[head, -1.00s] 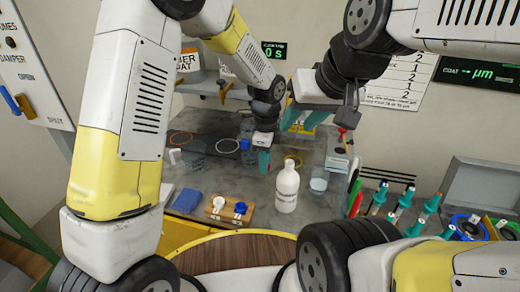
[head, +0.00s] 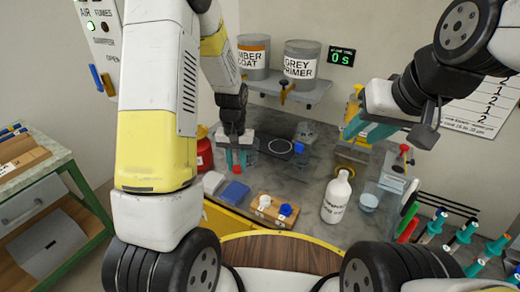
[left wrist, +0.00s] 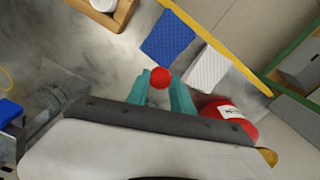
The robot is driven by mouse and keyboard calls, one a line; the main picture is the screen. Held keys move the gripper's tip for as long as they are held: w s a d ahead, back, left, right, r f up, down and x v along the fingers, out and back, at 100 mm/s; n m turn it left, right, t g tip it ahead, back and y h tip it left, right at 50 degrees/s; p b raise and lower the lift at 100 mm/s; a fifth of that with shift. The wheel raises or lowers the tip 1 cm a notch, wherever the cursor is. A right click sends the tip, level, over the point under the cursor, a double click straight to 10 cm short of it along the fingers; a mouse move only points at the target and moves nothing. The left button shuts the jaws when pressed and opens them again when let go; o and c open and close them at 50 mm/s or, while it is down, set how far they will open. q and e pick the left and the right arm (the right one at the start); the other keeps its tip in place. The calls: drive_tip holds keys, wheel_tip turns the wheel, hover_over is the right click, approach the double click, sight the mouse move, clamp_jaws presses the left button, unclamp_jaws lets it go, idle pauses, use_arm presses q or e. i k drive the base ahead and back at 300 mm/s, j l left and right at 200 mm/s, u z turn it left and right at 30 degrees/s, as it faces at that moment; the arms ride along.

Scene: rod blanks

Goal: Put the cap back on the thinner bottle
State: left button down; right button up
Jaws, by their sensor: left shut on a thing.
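My left gripper (head: 238,162) is shut on a small round red cap (head: 238,169), held low at its fingertips, above the left part of the bench. The red cap also shows between the teal fingers in the left wrist view (left wrist: 160,77). A white bottle (head: 337,198) with dark lettering stands upright at the bench's front, right of the gripper and well apart from it. Its lettering is too small to read surely, and I cannot tell whether its top is bare. My right gripper (head: 368,128) is open and empty above the back right of the bench.
A blue sponge (head: 234,192) and white pad (head: 213,182) lie near the left edge. A red can (head: 205,152) is beside my left gripper.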

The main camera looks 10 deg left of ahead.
sight(336, 198)
drive_tip(key=j+z, duration=0.2)
drive_tip(key=z, duration=0.15)
drive_tip(key=j+z, duration=0.2)
drive_tip(key=z, duration=0.15)
drive_tip(key=k+j+z, duration=0.1)
drive_tip(key=z, duration=0.25)
drive_tip(key=k+j+z, duration=0.1)
drive_tip(key=j, duration=0.35)
drive_tip(key=k+j+z, duration=0.1)
drive_tip(key=k+j, duration=0.15)
drive_tip(key=j, duration=0.15)
drive_tip(key=k+j+z, duration=0.1)
drive_tip(key=j, duration=0.35)
drive_tip(key=k+j, duration=0.35)
drive_tip(key=j+z, duration=0.05)
